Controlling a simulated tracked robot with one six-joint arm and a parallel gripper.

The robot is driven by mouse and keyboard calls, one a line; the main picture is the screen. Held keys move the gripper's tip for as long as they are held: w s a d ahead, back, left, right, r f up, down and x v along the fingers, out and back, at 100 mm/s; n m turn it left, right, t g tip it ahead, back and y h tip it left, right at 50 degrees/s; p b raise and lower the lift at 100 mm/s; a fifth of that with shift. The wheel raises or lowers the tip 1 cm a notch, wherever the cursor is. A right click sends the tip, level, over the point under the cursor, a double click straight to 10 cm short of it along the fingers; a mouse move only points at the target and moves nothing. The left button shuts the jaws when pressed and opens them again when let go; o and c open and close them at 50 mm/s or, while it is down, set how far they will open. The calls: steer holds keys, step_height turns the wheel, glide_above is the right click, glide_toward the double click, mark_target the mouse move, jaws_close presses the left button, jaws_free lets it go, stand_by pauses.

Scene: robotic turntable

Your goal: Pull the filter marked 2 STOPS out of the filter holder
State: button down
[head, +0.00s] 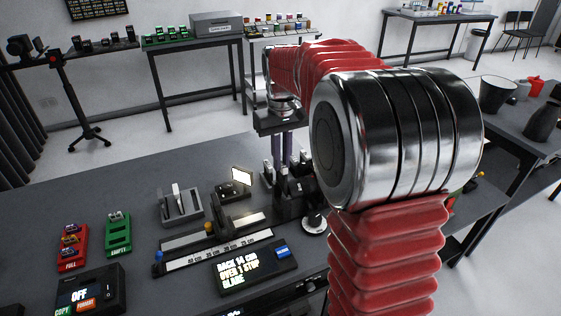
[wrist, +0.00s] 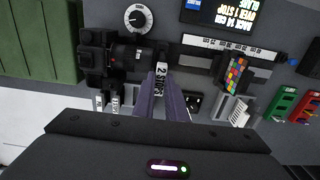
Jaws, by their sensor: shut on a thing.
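My gripper (wrist: 164,84) is shut on the tab of the filter marked 2 STOPS (wrist: 160,74) in the wrist view. The tab is pale with dark lettering and sits between the two purple-grey fingers. It is just right of the front of a black camera (wrist: 112,53). The filter's glass and the filter holder are mostly hidden, so I cannot tell how far the filter sits in the holder. In the head view my gripper (head: 282,148) points down over the dark camera rig, and the filter is too small to make out.
More labelled tabs (wrist: 120,102) stand near the camera. A ruled rail (head: 218,250), a slotted grey rack (head: 180,206) and a text display (head: 254,264) share the table. Red (head: 73,245) and green (head: 117,234) trays stand at the left. A colour chart (wrist: 236,73) is to the right.

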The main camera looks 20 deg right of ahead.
steer(key=shift+r, duration=0.85)
